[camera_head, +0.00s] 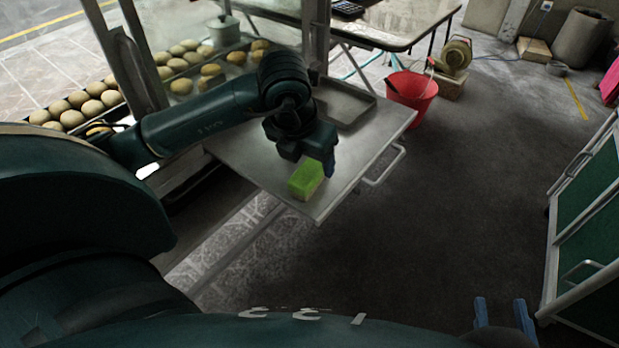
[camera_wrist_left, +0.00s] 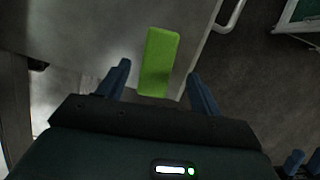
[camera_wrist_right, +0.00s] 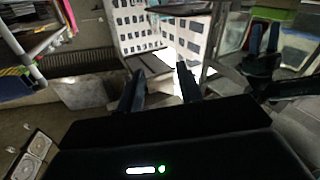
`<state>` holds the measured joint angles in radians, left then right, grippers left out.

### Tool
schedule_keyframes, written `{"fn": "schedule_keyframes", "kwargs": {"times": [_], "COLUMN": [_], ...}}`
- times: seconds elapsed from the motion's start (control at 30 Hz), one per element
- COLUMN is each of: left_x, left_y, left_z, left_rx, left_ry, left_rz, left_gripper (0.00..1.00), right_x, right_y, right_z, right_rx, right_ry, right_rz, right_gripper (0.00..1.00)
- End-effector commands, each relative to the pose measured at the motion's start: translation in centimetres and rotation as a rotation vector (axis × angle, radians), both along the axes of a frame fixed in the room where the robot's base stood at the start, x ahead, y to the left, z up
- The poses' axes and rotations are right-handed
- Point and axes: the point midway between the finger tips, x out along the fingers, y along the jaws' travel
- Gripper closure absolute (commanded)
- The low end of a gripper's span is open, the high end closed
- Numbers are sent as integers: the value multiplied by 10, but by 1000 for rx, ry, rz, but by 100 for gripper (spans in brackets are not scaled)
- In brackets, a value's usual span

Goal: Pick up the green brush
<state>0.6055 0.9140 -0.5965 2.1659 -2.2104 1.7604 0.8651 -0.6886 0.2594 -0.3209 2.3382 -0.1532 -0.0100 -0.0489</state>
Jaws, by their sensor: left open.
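The green brush (camera_head: 306,180) is a bright green block lying on the grey metal shelf (camera_head: 245,165), close to its front corner. My left gripper (camera_head: 318,168) is above the brush in the head view. In the left wrist view the brush (camera_wrist_left: 159,62) lies lengthwise between the lines of the two open fingers (camera_wrist_left: 160,85), with a gap on each side. The left gripper holds nothing. My right gripper (camera_head: 500,312) is low at the right of the head view, away from the shelf. Its fingers are apart and empty in the right wrist view (camera_wrist_right: 160,88).
A dark tray (camera_head: 345,106) lies farther back on the shelf. A handle bar (camera_head: 384,168) sticks out from the shelf's right side. Round buns (camera_head: 75,108) fill racks at the left. A red bucket (camera_head: 412,90) stands on the floor behind. A green-panelled cart (camera_head: 590,215) stands at right.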

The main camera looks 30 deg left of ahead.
Motion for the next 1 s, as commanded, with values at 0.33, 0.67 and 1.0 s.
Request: {"fn": "schedule_keyframes", "kwargs": {"times": [0.33,0.67,1.0], "left_x": [10,10,10], "left_y": [4,4,4], "left_z": [-44,-43,-47], "left_rx": [-1,-1,0], "left_ry": [2,1,1], "left_rz": [0,-1,0], "left_gripper": [35,35,35], "right_x": [-4,-4,-4], "right_y": [7,8,8], "right_z": [-1,0,-5], "right_rx": [11,11,11], "right_ry": [-106,-109,-108], "right_rz": [38,39,39], "right_gripper": [64,64,64]}}
